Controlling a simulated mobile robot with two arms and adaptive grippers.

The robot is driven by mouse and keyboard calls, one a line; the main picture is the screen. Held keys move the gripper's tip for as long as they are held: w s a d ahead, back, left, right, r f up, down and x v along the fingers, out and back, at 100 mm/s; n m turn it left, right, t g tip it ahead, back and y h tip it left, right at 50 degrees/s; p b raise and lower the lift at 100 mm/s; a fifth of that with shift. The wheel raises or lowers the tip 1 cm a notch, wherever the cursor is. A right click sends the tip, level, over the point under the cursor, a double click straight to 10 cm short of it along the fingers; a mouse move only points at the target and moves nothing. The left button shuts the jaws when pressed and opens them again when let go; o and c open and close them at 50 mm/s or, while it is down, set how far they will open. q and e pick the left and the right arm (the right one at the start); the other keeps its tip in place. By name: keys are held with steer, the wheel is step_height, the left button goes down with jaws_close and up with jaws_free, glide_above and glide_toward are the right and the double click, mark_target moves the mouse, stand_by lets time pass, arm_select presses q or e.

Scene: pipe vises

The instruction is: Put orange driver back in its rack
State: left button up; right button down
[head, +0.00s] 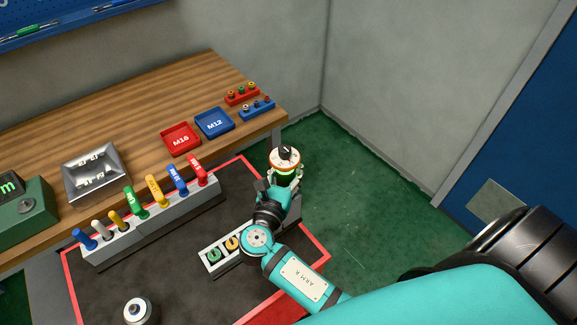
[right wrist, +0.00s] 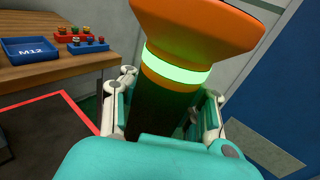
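The orange driver (head: 285,160) has an orange flared end, a glowing green ring and a black body. It is in my right gripper (head: 281,184), off the bench's right corner, above the green floor. In the right wrist view the driver (right wrist: 178,65) stands slightly tilted, with the fingers on both sides of its black body. A long grey rack (head: 150,229) on the dark mat holds several coloured handles. A smaller pale rack (head: 213,264) with green and yellow pieces is partly hidden by my right arm. I cannot tell which rack is the driver's. My left gripper is not in view.
The wooden bench (head: 215,85) carries a red M16 tray (head: 180,138), a blue M12 tray (head: 214,123), small red and blue holders and a metal bin (head: 95,175). A round grey piece (head: 137,310) stands on the mat. Walls meet behind the driver.

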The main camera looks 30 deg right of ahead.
stand_by(0.3)
steer(key=c, duration=1)
jaws_free()
steer(key=shift+f, duration=0.1)
steer(key=shift+o, duration=0.2)
steer(key=shift+s+f, duration=0.1)
steer(key=shift+f, duration=0.05)
steer(key=v, duration=1.2)
